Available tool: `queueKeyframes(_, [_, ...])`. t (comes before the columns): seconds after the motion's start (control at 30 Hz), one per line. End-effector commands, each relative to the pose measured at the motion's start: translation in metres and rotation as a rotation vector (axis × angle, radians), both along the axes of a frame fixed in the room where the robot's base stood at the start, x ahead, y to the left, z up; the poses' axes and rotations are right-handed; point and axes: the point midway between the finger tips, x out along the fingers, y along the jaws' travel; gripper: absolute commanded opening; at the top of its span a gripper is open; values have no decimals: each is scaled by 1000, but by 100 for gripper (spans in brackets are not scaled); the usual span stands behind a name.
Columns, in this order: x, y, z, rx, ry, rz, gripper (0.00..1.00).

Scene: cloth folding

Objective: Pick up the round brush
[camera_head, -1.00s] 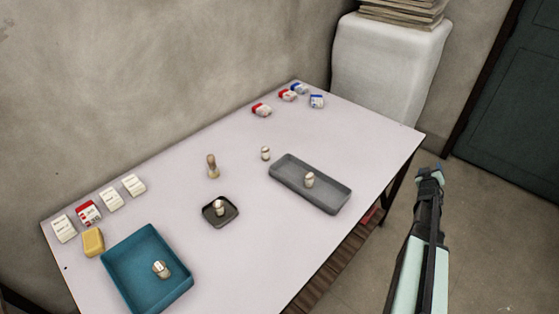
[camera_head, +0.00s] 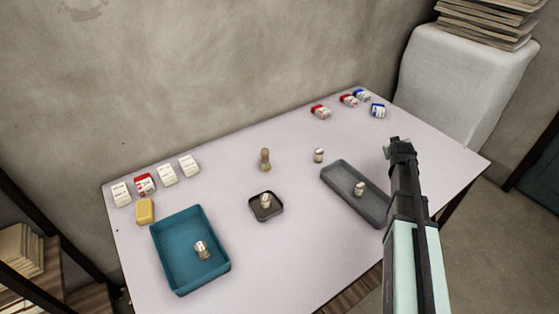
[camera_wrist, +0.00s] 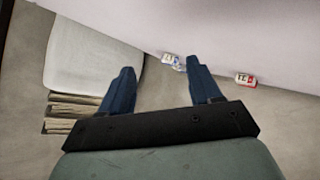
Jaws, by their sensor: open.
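A small upright brown object with a rounded top and narrower middle, which looks like the round brush (camera_head: 265,159), stands at the middle of the table (camera_head: 225,177), toward the wall side. My gripper (camera_head: 390,149) is above the right part of the table in the head view, well to the right of the brush. In the wrist view my gripper (camera_wrist: 158,66) has its two dark blue fingers spread with nothing between them. The brush is not in the wrist view.
A grey tray (camera_head: 338,187) holding a small pale jar lies partly behind my arm. A small dark tray (camera_head: 278,208), a teal tray (camera_head: 160,250) and a loose jar (camera_head: 319,155) are nearby. Small boxes (camera_head: 378,111) line the back. A white cabinet (camera_head: 455,90) stands at right.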

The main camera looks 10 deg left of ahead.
Motion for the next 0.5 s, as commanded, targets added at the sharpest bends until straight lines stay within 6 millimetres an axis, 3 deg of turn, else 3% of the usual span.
queueKeyframes(0.03, [0,31,5,20,22,30,63])
queueKeyframes(0.27, [-16,154,21,107,147,160,63])
queueKeyframes(0.5, [-58,281,40,179,292,323,63])
